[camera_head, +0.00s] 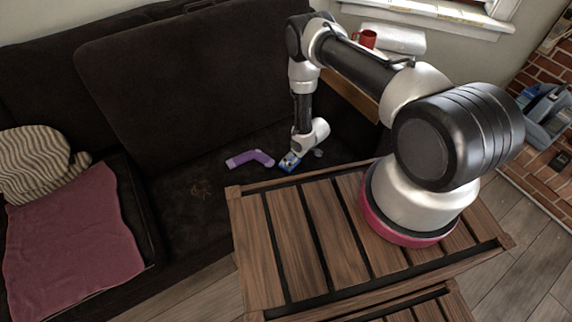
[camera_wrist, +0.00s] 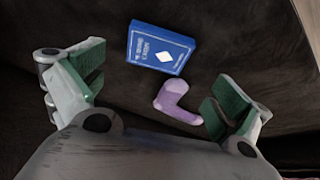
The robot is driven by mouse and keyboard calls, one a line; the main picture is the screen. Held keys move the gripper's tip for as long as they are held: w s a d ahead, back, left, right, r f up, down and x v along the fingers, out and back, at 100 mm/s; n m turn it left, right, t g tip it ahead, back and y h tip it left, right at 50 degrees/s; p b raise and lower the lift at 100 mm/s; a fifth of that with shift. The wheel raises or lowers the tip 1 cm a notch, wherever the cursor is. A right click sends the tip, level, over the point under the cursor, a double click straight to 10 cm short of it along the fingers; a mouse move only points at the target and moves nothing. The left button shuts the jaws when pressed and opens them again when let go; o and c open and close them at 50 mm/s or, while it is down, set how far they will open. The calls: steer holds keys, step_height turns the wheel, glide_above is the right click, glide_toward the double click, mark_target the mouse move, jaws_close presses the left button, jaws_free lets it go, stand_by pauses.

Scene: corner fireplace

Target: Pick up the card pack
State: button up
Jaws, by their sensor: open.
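The card pack (camera_wrist: 160,49) is a blue box with white lettering and a white diamond. It lies on the dark sofa seat. In the wrist view the pack lies beyond the fingertips, toward the top of the picture. In the head view my gripper's fingers are hard to make out.
A pink cloth (camera_head: 72,240) and striped cushion (camera_head: 38,163) lie at left. A red mug (camera_head: 367,39) stands at the back.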

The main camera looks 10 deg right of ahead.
steer(key=x, duration=0.6)
steer(key=shift+w+d+f, duration=0.1)
steer(key=shift+d+f, duration=0.05)
steer(key=shift+f, duration=0.3)
steer(key=c, duration=1)
